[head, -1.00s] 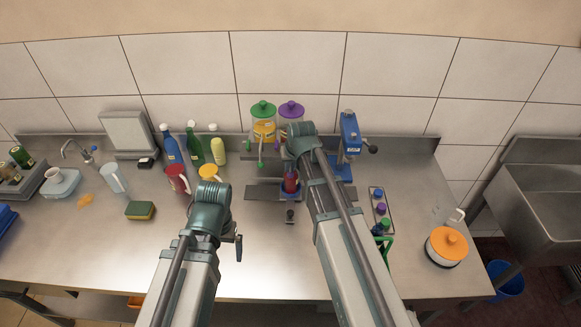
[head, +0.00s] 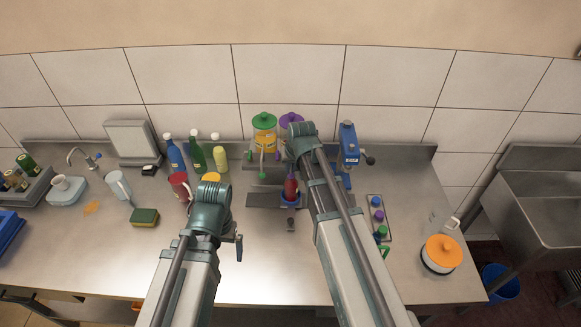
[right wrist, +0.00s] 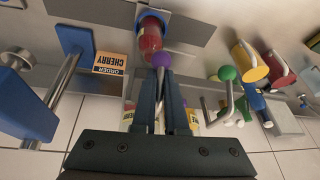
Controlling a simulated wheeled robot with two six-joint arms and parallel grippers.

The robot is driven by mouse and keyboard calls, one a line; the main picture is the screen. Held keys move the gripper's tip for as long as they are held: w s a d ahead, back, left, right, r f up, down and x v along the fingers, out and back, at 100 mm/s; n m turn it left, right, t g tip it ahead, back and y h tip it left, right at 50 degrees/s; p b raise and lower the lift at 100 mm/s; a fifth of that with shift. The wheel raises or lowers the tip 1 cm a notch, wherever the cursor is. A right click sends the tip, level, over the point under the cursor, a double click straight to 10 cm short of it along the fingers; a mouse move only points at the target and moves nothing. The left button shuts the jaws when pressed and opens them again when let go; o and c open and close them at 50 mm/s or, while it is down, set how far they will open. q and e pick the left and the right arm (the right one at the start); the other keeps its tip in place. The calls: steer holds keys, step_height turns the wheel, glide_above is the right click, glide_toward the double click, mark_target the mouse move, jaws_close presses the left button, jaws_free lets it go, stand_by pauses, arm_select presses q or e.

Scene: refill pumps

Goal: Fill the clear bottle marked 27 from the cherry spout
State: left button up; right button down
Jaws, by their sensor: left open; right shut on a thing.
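The bottle (head: 291,188) stands upright in a blue holder under the dispensers and shows red contents; it also shows in the right wrist view (right wrist: 152,38). I cannot read a 27 on it. A sign reading ORDER CHERRY (right wrist: 109,64) is beside it. The purple-lidded dispenser (head: 291,119) is partly behind my right arm. My right gripper (right wrist: 163,75) is shut on the purple knob (right wrist: 162,60) of a tap lever close to the bottle; my arm hides it in the head view. My left gripper (head: 238,246) is open over the front of the counter, away from the bottle.
A green-lidded dispenser (head: 264,121) with a green-knobbed lever (right wrist: 228,73) is alongside. A blue press (head: 348,146) and a tray of coloured caps (head: 388,216) are to the right. A sponge (head: 145,217), mugs and bottles are to the left. The front counter is mostly clear.

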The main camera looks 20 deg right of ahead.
steer(key=shift+s, duration=0.1)
steer(key=c, duration=0.9)
jaws_free()
steer(key=shift+s+r, duration=0.15)
steer(key=shift+c, duration=0.2)
steer(key=p+v, duration=1.2)
steer(key=v, duration=0.1)
steer(key=shift+r, duration=0.3)
steer(key=shift+s, duration=0.1)
